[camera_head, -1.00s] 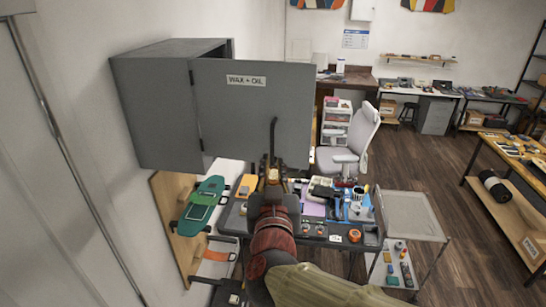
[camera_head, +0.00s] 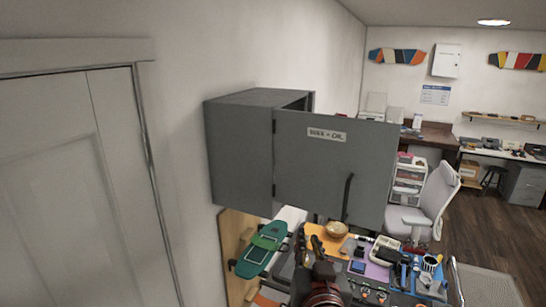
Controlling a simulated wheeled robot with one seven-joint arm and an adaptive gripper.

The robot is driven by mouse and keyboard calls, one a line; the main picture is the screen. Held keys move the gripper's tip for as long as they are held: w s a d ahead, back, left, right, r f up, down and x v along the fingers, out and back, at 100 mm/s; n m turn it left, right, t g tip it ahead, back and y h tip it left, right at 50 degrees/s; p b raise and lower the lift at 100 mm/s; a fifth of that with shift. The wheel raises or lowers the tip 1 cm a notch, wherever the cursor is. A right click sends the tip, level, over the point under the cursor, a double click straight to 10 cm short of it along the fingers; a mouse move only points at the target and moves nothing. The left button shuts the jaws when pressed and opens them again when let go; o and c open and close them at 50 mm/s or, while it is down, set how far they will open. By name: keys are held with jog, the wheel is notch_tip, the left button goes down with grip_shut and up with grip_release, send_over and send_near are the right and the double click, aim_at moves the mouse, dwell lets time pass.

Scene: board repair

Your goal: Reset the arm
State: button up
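My gripper (camera_head: 317,251) shows at the bottom centre, in front of the workbench and below the cabinet door's handle. It is apart from the handle. Its fingers are small and partly merged with the bench clutter, so I cannot tell whether they are open. The rest of my arm runs out of the bottom edge. The grey wall cabinet (camera_head: 238,150) has its door (camera_head: 330,180) swung open, with a "WAX + OIL" label and a dark vertical handle (camera_head: 347,197).
The cluttered workbench holds a wooden bowl (camera_head: 337,229), a purple mat (camera_head: 377,271) and several tools. A green skateboard deck (camera_head: 262,250) is at its left. A grey chair (camera_head: 428,204) stands behind, right. A closed door (camera_head: 70,190) fills the left.

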jog(key=s+a+f+n+g+y, duration=0.25)
jog(key=a+f+y, duration=0.25)
jog(key=a, duration=0.3)
jog(key=s+a+f+n+g+y+b, duration=0.1)
jog(key=s+f+n+g+b, duration=0.1)
jog(key=s+f+g+b, duration=0.65)
jog(key=s+d+f+h+b, duration=0.1)
jog(key=s+d+f+b, duration=0.2)
jog(key=d+f+b, duration=0.3)
jog(key=s+d+f+m+h+b, duration=0.1)
jog(key=d+f+b, duration=0.5)
jog(key=f, duration=0.6)
jog(key=s+d+f+m+h+b, duration=0.1)
jog(key=s+d+f+h+b, duration=0.2)
jog(key=s+d+f+b, duration=0.2)
notch_tip(320, 180, down, 5)
jog(key=d+b, duration=0.1)
jog(key=b, duration=0.2)
jog(key=shift+d, duration=0.15)
jog(key=shift+s, duration=0.1)
